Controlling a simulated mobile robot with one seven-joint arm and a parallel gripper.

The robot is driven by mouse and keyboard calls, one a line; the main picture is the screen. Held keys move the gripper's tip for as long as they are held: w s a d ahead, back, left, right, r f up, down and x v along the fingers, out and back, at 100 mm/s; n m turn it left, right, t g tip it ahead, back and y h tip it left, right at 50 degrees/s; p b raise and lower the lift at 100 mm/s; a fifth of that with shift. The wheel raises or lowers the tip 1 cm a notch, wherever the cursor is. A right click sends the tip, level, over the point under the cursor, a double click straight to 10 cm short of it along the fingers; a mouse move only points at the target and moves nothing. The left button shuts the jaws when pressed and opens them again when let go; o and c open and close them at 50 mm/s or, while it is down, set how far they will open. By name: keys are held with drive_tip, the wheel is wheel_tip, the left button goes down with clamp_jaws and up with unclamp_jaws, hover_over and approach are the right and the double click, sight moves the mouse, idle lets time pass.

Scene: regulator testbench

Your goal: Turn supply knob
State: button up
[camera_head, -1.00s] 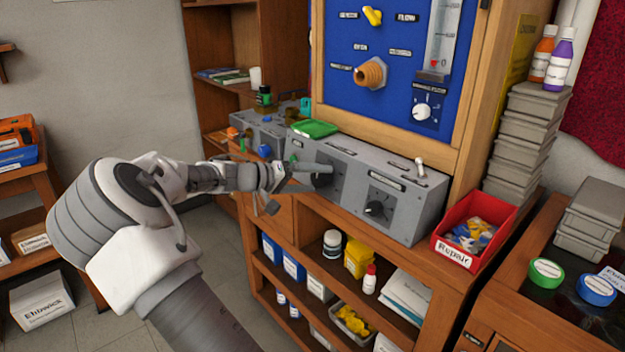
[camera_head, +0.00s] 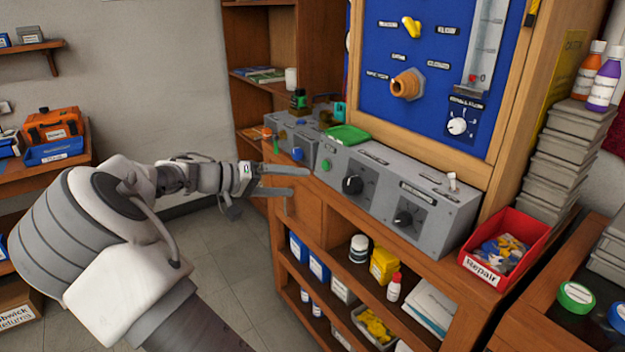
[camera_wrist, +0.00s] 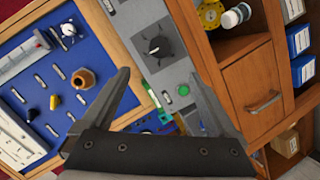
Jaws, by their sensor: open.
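A grey control box has two black knobs on its front, a left one (camera_head: 352,184) and a right one (camera_head: 403,218). Their labels are too small to read, so I cannot tell which is the supply knob. My gripper (camera_head: 300,180) is open and empty, left of the left knob and apart from it. In the wrist view a black knob (camera_wrist: 157,47) with pointer and scale lies beyond the spread fingers (camera_wrist: 161,73). A green button (camera_wrist: 183,90) is beside it, also visible in the head view (camera_head: 326,164).
A blue panel (camera_head: 385,75) with a white dial (camera_head: 459,124) rises behind the box. A green tray (camera_head: 347,135) sits on top of the box. A red Repair bin (camera_head: 508,240) stands to the right.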

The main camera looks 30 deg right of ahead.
drive_tip(key=shift+v, duration=1.2)
drive_tip(key=s+f+n+y, duration=0.1)
drive_tip(key=s+f+y, duration=0.2)
drive_tip(key=s+y, duration=0.6)
drive_tip(key=s+a+r+n+t+y, duration=0.35)
drive_tip(key=s+a, duration=0.35)
drive_tip(key=s, duration=0.3)
drive_tip(key=s+a+r+n+t+y, duration=0.2)
drive_tip(key=s+a+n+t, duration=0.15)
drive_tip(key=s+a, duration=0.45)
wheel_tip(320, 180, up, 15)
drive_tip(key=s+d+p, duration=0.1)
drive_tip(key=p, duration=1.4)
drive_tip(key=shift+s+d+m, duration=0.25)
drive_tip(key=shift+d+m, duration=0.05)
drive_tip(key=shift+d, duration=0.1)
